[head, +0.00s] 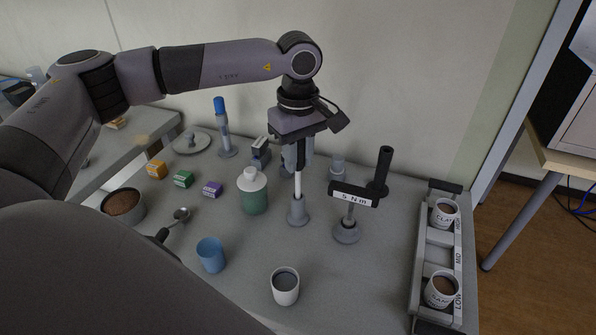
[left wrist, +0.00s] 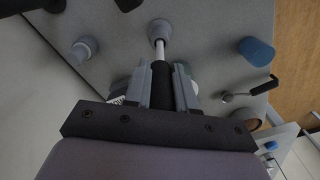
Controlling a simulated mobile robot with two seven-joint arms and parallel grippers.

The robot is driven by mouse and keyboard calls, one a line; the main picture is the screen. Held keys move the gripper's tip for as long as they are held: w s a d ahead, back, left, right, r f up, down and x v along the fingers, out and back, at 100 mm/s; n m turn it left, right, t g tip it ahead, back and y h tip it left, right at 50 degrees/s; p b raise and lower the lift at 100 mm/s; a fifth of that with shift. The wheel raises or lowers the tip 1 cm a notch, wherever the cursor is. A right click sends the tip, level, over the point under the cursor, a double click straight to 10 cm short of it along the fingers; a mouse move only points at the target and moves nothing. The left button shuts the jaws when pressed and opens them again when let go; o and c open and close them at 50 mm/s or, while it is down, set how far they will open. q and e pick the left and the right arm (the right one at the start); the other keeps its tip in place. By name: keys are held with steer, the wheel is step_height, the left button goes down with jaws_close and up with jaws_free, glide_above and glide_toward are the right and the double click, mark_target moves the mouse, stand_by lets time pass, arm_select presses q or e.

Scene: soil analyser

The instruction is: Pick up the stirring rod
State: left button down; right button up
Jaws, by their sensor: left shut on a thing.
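The stirring rod (head: 298,183) stands upright, with a white shaft whose lower end is at a grey cone-shaped holder (head: 298,212) on the bench. My left gripper (head: 297,160) points down from above and is shut on the rod's upper part. In the left wrist view the rod's black grip (left wrist: 162,86) lies between the two fingers of my left gripper (left wrist: 162,85). Its white shaft runs on to the holder (left wrist: 160,31). I cannot tell whether the tip is inside the holder or just above it. My right gripper is not in view.
A bottle of green liquid (head: 253,193) stands close left of the rod, and a 5 Nm torque tool (head: 354,195) close right. A blue cup (head: 210,256) and white cup (head: 285,288) stand in front. A rack (head: 421,262) with labelled cups is at the right edge.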

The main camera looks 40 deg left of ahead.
arm_select(q)
step_height(320, 180, up, 14)
steer(key=shift+r, duration=0.25)
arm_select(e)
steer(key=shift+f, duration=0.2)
